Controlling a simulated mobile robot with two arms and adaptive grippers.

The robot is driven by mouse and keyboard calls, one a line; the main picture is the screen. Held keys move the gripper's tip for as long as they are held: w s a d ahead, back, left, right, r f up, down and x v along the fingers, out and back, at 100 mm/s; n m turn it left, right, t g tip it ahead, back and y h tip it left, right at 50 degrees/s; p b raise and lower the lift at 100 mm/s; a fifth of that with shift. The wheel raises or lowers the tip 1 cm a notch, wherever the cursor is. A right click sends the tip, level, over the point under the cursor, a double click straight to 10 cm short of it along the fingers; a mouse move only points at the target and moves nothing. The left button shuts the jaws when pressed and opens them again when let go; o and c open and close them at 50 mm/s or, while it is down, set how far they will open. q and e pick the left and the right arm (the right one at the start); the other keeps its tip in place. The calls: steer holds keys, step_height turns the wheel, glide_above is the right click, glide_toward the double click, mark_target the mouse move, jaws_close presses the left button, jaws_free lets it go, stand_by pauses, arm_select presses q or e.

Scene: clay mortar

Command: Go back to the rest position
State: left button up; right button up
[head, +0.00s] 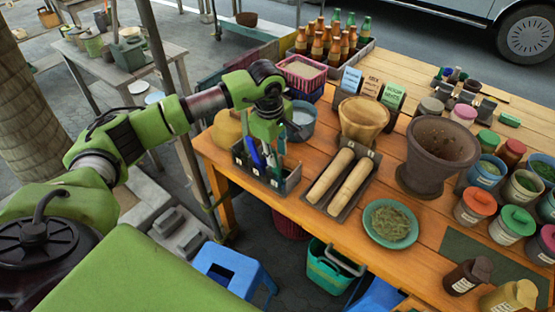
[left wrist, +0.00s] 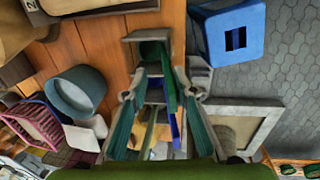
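My left gripper (head: 268,152) points down over a grey divided caddy (head: 291,181) at the table's left edge. In the left wrist view its two fingers (left wrist: 163,90) are spread apart, with blue and green long items between them, standing in the caddy; I see no clear grip on any of them. The large brown clay mortar (head: 432,160) stands upright on the table. Two pale wooden pestles (head: 330,175) lie side by side in a dark tray (head: 311,200). A teal bowl of shredded greens (head: 390,223) sits in front of the mortar. My right gripper is not in view.
A tan wooden mortar (head: 363,119), a grey-blue bucket (head: 303,118) and a pink basket (head: 302,75) stand near the caddy. Several jars (head: 474,206) crowd the table's right side. A blue stool (head: 235,272) and a green bin (head: 330,268) are on the floor.

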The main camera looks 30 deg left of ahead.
arm_select(q)
steer(key=r, duration=0.2)
steer(key=s+r, duration=0.1)
steer(key=r, duration=0.4)
steer(key=shift+s+r, duration=0.15)
steer(key=shift+r, duration=0.25)
